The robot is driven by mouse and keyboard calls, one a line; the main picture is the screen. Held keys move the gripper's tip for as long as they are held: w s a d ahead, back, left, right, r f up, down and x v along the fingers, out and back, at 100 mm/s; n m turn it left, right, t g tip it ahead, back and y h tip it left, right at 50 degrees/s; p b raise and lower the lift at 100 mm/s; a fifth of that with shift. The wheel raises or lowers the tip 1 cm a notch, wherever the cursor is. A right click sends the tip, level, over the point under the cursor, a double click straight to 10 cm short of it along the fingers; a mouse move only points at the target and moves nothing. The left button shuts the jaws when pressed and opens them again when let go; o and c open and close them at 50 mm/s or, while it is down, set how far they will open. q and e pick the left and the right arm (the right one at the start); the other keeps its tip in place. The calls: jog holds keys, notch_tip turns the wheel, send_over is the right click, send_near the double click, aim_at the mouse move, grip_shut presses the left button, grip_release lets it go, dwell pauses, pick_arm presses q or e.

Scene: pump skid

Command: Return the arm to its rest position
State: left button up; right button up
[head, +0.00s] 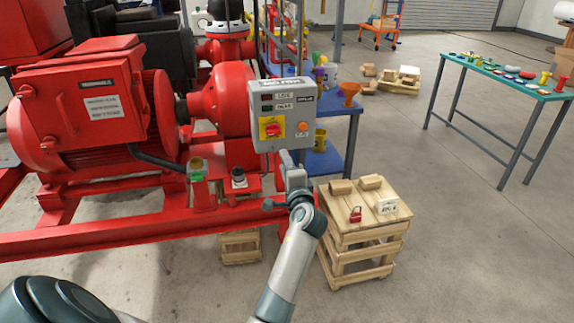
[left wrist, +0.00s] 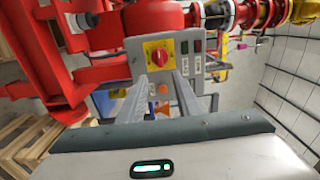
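My left arm rises from the bottom of the head view. Its gripper (head: 286,158) is just below the grey control box (head: 301,117). In the left wrist view the two fingers (left wrist: 162,78) are apart with nothing between them, so the gripper is open and empty. The fingertips appear just below the red rotary switch (left wrist: 158,54) on its yellow plate; I cannot tell the exact gap to the box. The switch also shows in the head view (head: 271,130). My right gripper is in neither view.
The red pump motor (head: 85,105) and its red base frame (head: 110,238) fill the left. A wooden crate (head: 350,240) with a red padlock (head: 355,214) and a white tag (head: 387,206) stands right of my arm. A green-topped table (head: 480,72) stands farther right, with clear floor between.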

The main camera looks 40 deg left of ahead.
pick_arm(q)
jog(key=shift+s+d, duration=0.2)
jog(key=shift+a+f, duration=0.1)
dwell(0.4)
jog(key=d+f+m+h, duration=0.1)
jog(key=d+f+h, duration=0.25)
jog(key=f, duration=0.65)
jog(key=d+f+h, duration=0.3)
jog(key=d+f, duration=0.2)
jog(key=f, duration=0.5)
jog(key=s+d+f+h, duration=0.2)
jog(key=s+d+f, duration=0.2)
jog(key=f, duration=0.5)
jog(key=s+d+f+h, duration=0.2)
jog(key=s+d+f, duration=0.3)
jog(key=f, duration=0.3)
jog(key=s+d+f+n+g+h, duration=0.1)
jog(key=s+d+f+n, duration=0.1)
jog(key=s+f, duration=0.5)
jog(key=s+d+f+n+g+h, duration=0.2)
jog(key=s+d+f, duration=0.3)
jog(key=s, duration=0.9)
jog(key=s+d+f+n+g+h, duration=0.1)
jog(key=s+d+f, duration=0.3)
jog(key=s+f, duration=0.6)
jog(key=shift+s+d+f+n+g, duration=0.15)
jog(key=shift+s+f+n+g, duration=0.3)
jog(key=shift+n+g, duration=0.35)
